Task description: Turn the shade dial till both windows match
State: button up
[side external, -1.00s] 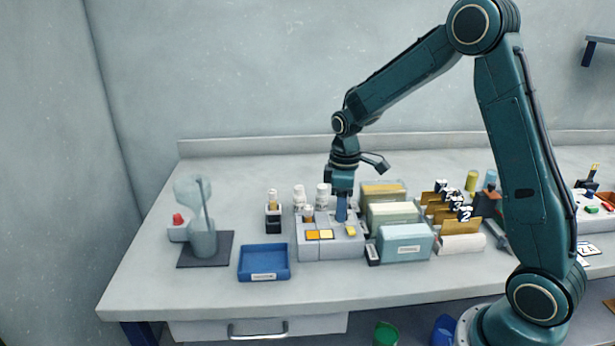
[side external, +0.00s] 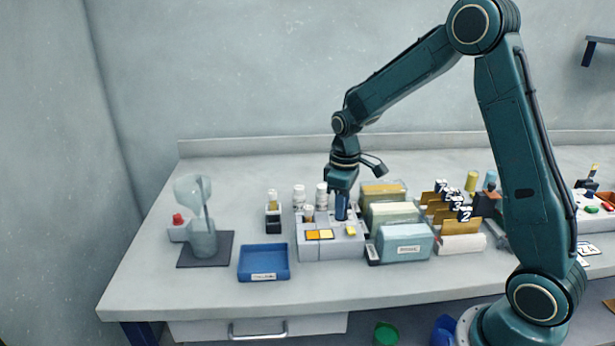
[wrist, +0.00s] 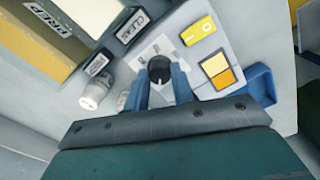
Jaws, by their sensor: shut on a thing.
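The shade device is a grey box (side external: 345,250) on the bench. It has two small windows side by side on top. The left window (side external: 312,235) is orange and the right window (side external: 326,234) is paler yellow, so they differ. In the wrist view the pale window (wrist: 214,65) and the orange window (wrist: 224,80) show clearly. The black shade dial (wrist: 159,66) sits on a white marked plate. My gripper (side external: 341,208) points down over the box, its blue fingers shut on either side of the dial. In the side view the fingers hide the dial.
A blue tray (side external: 264,277) and a beaker on a dark mat (side external: 188,262) stand to the left. White bottles (side external: 299,193) are close behind the box. Bare bench lies at the front.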

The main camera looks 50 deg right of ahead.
jog(key=m, duration=0.5)
jog(key=shift+m, duration=2.3)
jog(key=shift+r, duration=0.1)
jog(key=shift+w, duration=0.1)
jog(key=o, duration=1)
notch_tip(320, 180, up, 14)
jog(key=shift+f, duration=0.1)
